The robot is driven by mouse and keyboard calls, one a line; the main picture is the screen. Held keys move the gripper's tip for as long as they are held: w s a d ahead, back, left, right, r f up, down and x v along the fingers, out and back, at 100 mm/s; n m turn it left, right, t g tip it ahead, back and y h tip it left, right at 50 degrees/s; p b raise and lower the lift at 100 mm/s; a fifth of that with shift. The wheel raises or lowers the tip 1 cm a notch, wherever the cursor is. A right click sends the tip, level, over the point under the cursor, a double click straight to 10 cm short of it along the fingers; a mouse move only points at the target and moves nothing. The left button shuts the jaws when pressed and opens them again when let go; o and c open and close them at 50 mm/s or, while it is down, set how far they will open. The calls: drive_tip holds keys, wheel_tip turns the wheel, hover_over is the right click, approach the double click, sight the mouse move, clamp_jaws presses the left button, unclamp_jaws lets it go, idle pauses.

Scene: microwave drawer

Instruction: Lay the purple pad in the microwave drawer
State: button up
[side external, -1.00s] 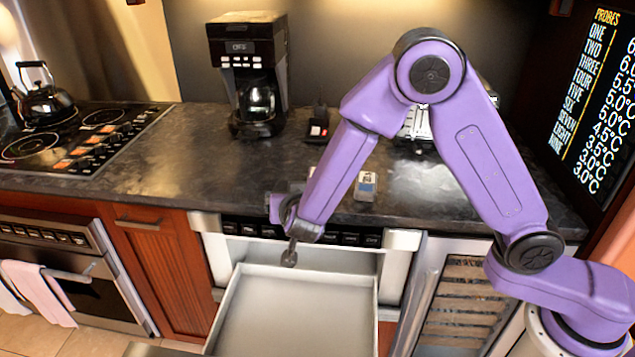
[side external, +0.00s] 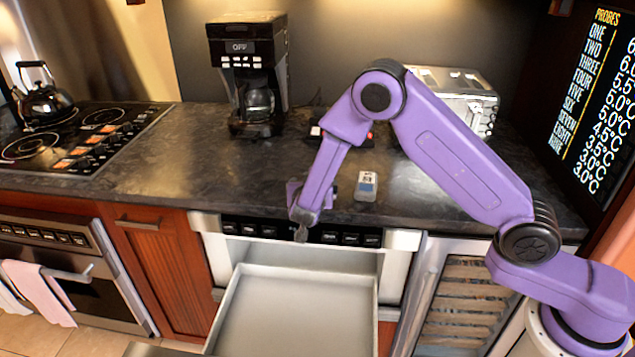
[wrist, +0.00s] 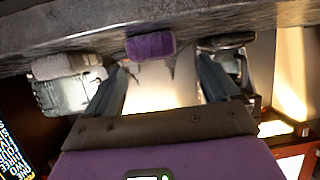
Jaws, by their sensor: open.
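The microwave drawer (side external: 232,310) is pulled out below the counter, and the visible part of its pale tray is empty. My gripper (side external: 300,234) points down at the counter's front edge, above the back of the drawer. In the wrist view its two fingers are spread open (wrist: 163,75). A small purple pad (wrist: 150,46) shows beyond and between the fingertips, against the grey counter; no grip on it shows. I cannot make out the pad in the side view, where my arm may hide it.
A small white and blue box (side external: 366,186) lies on the counter (side external: 180,170), right of my gripper. A coffee maker (side external: 250,80) and toaster (side external: 465,95) stand behind. In the wrist view, a whitish rolled item (wrist: 65,65) and a dark item (wrist: 228,40) flank the pad.

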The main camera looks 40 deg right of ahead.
drive_tip(key=shift+s+x, duration=0.2)
drive_tip(key=shift+x, duration=2.75)
drive_tip(key=shift+d+f, duration=0.15)
drive_tip(key=c, duration=1.2)
drive_tip(key=shift+c, duration=0.2)
